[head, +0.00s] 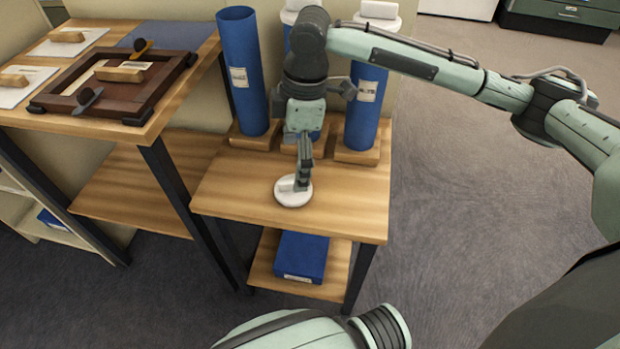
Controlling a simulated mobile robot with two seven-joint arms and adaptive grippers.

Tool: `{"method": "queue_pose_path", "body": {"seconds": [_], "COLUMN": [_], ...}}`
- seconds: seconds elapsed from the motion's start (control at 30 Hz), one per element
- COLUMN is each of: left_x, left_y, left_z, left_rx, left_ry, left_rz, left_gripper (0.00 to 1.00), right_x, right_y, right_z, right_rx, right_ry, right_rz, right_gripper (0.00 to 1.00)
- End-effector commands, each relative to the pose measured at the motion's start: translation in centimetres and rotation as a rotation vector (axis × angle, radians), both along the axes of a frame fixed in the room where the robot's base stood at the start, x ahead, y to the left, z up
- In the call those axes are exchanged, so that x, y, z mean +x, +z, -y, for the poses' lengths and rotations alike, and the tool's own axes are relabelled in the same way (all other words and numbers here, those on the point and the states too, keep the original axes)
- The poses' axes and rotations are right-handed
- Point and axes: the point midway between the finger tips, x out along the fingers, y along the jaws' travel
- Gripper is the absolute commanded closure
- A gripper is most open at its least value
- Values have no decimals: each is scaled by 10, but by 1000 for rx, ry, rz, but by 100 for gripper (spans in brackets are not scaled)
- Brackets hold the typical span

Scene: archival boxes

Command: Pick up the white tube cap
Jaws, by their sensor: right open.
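A round white tube cap (288,196) lies flat on the wooden table (222,197), in front of the blue tubes. My right gripper (302,183) points down from above, open, with its fingertips at the cap's upper right part. The fingers cover part of the cap, and I cannot tell whether they touch it. The left blue tube (243,75) stands upright in a wooden base, with an open top and no cap. The right blue tube (366,105) has a white cap (378,9). A middle tube is mostly hidden behind my right arm. My left gripper is not in view.
A higher table at the left holds a dark wooden frame (60,104), wooden blocks and papers. A blue box (302,257) sits on the shelf below the cap's table. The table's front left and front right are clear. Open floor lies to the right.

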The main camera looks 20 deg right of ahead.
Motion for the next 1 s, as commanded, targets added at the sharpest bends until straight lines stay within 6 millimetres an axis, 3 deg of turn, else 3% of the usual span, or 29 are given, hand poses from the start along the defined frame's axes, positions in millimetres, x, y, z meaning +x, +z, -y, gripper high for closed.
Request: {"method": "queue_pose_path", "body": {"seconds": [0.37, 0.63, 0.97, 1.0], "left_x": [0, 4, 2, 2], "left_y": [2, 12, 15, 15], "left_z": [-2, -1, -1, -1], "left_rx": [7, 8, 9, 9], "left_ry": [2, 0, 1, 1], "left_rz": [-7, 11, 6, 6], "left_gripper": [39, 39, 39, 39], "right_x": [2, 9, 9, 9], "right_y": [-32, -70, -78, -78], "right_z": [-3, -5, -6, -6], "right_rx": [-1, -1, 0, 0], "right_ry": [-1, 1, 1, 1], "right_rz": [-1, -2, 1, 1], "right_gripper": [8, 8, 8, 12]}}
